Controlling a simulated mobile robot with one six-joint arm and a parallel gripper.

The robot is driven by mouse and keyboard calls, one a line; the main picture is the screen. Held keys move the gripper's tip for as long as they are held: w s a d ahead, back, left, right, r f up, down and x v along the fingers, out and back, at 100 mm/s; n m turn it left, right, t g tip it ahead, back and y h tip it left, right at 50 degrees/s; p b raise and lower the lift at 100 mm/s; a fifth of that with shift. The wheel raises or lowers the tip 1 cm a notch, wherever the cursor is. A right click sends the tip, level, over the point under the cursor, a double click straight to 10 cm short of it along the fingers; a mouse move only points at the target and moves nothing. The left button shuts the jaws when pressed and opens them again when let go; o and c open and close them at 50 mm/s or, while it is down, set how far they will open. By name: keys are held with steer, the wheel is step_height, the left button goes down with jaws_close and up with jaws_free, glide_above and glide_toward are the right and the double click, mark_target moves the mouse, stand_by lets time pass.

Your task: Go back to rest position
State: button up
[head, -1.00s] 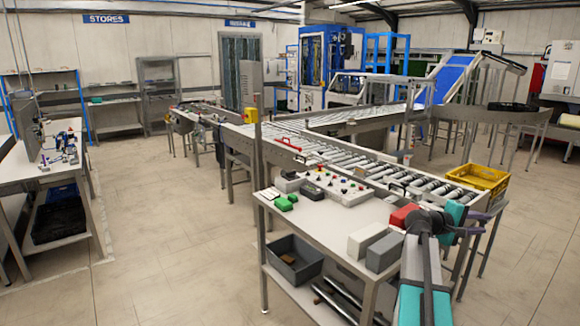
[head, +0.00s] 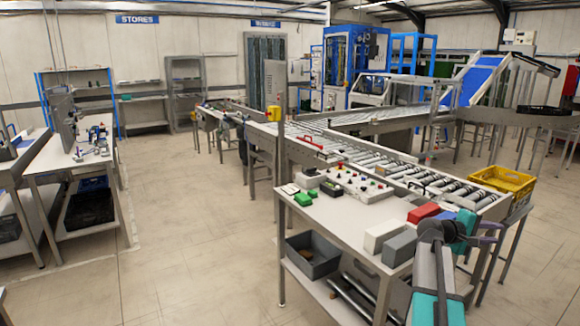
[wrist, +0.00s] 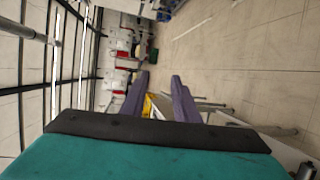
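My gripper (head: 490,232) shows at the right of the head view, its purple fingers by the near end of the roller conveyor (head: 365,152). My grey and teal arm is folded in front of it at the lower right. In the wrist view the two purple fingers of my gripper (wrist: 160,98) stand apart with nothing held between them. A yellow crate (wrist: 149,106) shows beyond them, partly hidden by the fingers. In the head view the yellow crate (head: 503,183) sits beside the conveyor's near end, behind my gripper.
A grey workbench (head: 335,215) stands left of my arm. It bears a red block (head: 424,212), a white block (head: 384,236), a grey block (head: 399,248), green blocks (head: 303,199) and a control panel (head: 356,187). The floor at left is clear up to another bench (head: 75,162).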

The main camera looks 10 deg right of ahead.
steer(key=w+a+f+n+t+y+b, duration=0.1)
steer(key=w+a+f, duration=0.2)
steer(key=a+f, duration=0.6)
steer(key=w+a+f+n+y+b, duration=0.1)
steer(key=w+a+f+n+b, duration=0.2)
steer(key=f, duration=0.9)
steer(key=w+a+f+t+y, duration=0.1)
steer(key=w+a+f+y, duration=0.15)
steer(key=a+f, duration=0.7)
steer(key=s+a+f+n+y+b, duration=0.1)
steer(key=a+f, duration=0.3)
steer(key=f, duration=0.3)
steer(key=s+a+f+b, duration=0.15)
steer(key=a+f, duration=0.25)
steer(key=f, duration=0.4)
steer(key=s+a+f+g+y+b, duration=0.25)
steer(key=s+a+f+y, duration=0.25)
steer(key=s+a+f, duration=1.35)
steer(key=s+a+f+m+g+y, duration=0.2)
steer(key=s+a+f, duration=0.1)
steer(key=s+a, duration=0.3)
steer(key=s+a+f+m+g+y, duration=0.2)
steer(key=s+a+m+y, duration=0.1)
steer(key=s+a, duration=0.4)
steer(key=shift+s+a+f, duration=0.3)
steer(key=shift+a+f, duration=0.1)
steer(key=shift+a, duration=0.4)
steer(key=shift+d+m, duration=0.1)
steer(key=shift+m, duration=0.2)
